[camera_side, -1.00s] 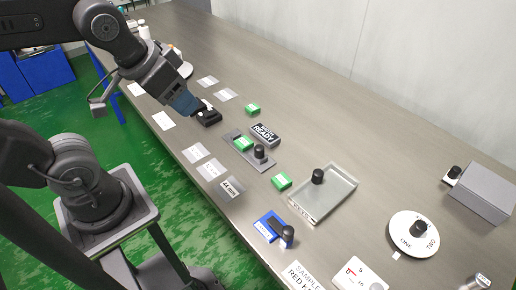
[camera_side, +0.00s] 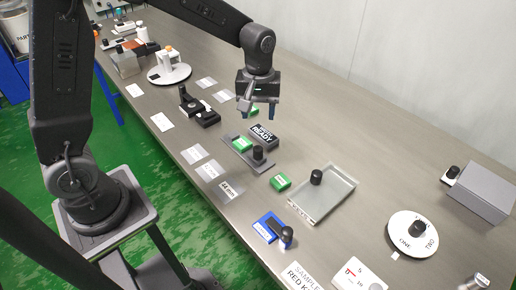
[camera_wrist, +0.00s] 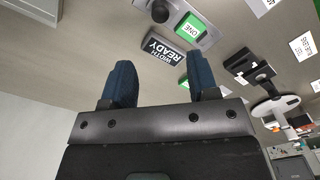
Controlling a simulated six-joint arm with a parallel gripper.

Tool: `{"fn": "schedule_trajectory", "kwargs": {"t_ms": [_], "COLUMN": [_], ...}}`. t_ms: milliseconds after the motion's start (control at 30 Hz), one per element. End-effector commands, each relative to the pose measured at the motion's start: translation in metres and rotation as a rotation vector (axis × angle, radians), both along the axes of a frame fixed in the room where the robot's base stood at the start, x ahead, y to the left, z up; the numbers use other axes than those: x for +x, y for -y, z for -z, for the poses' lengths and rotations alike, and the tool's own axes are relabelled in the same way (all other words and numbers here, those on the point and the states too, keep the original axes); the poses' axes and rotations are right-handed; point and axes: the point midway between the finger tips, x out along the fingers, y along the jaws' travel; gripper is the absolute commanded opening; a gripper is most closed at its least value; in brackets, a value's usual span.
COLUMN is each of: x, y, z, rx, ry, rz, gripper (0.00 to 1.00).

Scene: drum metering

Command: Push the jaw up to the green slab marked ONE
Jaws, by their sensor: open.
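The green slab marked ONE (camera_wrist: 189,28) lies on a grey plate in the wrist view; the green slab on the grey plate (camera_side: 234,153) in the side view (camera_side: 242,145) appears to be the same one. A black knob (camera_side: 257,152) stands on that plate beside the slab and also shows in the wrist view (camera_wrist: 160,11); it may belong to the jaw. My gripper (camera_side: 256,109) is open and empty above the table, behind the plate. Its blue fingers also show in the wrist view (camera_wrist: 160,70). The fingers partly hide another green slab (camera_side: 254,112).
A black WIDTH READY block (camera_side: 264,135) lies close behind the plate. Black fixtures (camera_side: 207,116) lie left of my gripper.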

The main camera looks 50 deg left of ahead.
Motion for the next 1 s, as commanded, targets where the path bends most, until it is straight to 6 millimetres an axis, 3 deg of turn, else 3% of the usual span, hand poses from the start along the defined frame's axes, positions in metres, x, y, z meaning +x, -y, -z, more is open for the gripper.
{"fn": "schedule_trajectory", "kwargs": {"t_ms": [600,800,1000], "x": [-0.002,-0.001,-0.001], "y": [0.0,0.0,0.0], "z": [0.11,0.13,0.134], "rx": [-0.001,-0.002,-0.002], "ry": [-0.004,-0.001,0.002], "rz": [0.003,0.003,0.004], "gripper": [0.54,0.54,0.54]}}
